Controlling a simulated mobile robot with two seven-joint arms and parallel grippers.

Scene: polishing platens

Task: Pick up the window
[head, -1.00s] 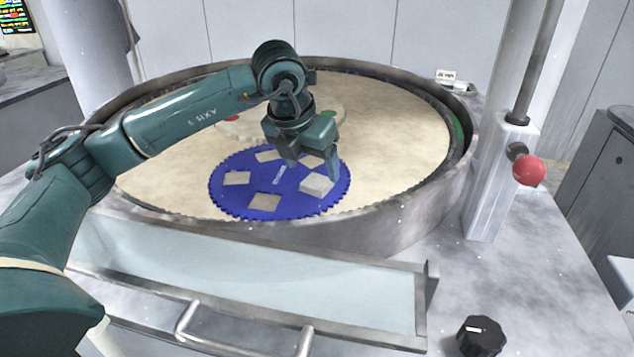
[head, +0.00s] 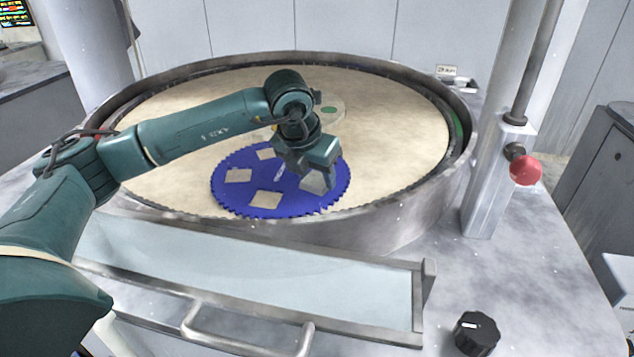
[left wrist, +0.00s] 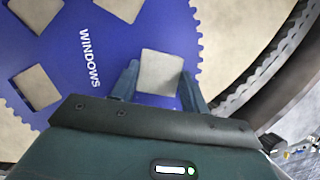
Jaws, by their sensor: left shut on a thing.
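The window, a thin pale grey square (head: 313,183), lies at the right front slot of the blue toothed carrier (head: 213,190). In the left wrist view the window (left wrist: 160,72) sits between my two fingers, one on each side of it. My left gripper (head: 318,179) is shut on the window, low over the carrier; in the left wrist view my left gripper (left wrist: 159,76) covers its near edge. I cannot tell whether the window is lifted clear of the carrier. The carrier in the left wrist view (left wrist: 108,22) reads WINDOWS. My right gripper is out of view.
The carrier lies on a round beige platen (head: 400,130) inside a raised metal rim (head: 405,225). Several other square slots surround the label. A post with a red knob (head: 525,170) stands at right. A trough (head: 250,265) with a handle is in front.

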